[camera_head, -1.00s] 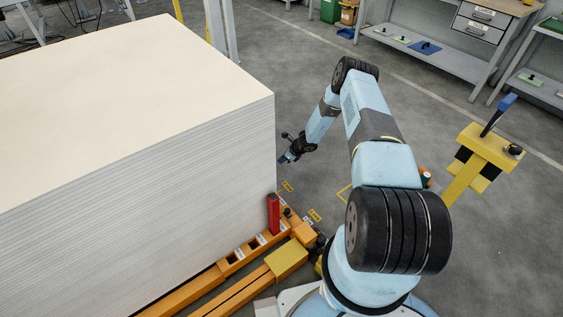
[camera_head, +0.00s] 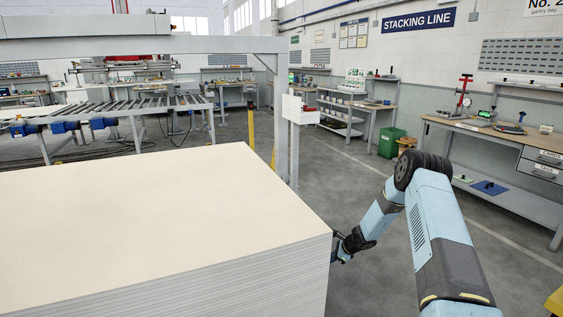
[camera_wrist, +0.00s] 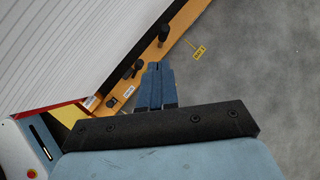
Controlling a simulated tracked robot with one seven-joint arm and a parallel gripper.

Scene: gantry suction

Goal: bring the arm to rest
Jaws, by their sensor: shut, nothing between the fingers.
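My gripper (camera_head: 340,254) hangs at the end of my bent blue arm, just right of the near right corner of the tall stack of pale sheets (camera_head: 160,215) in the head view. In the wrist view its two blue fingers (camera_wrist: 155,72) lie together with nothing between them. Below them in that view is the orange frame (camera_wrist: 182,22) with dark knobs beside the stack's striped side (camera_wrist: 70,45). The stack's edge partly hides the gripper in the head view.
A grey gantry post (camera_head: 282,130) stands behind the stack, with a roller conveyor (camera_head: 120,108) beyond. A workbench (camera_head: 500,140) with drawers stands at the right. A green bin (camera_head: 390,143) stands farther back. Grey floor between the stack and the bench is open.

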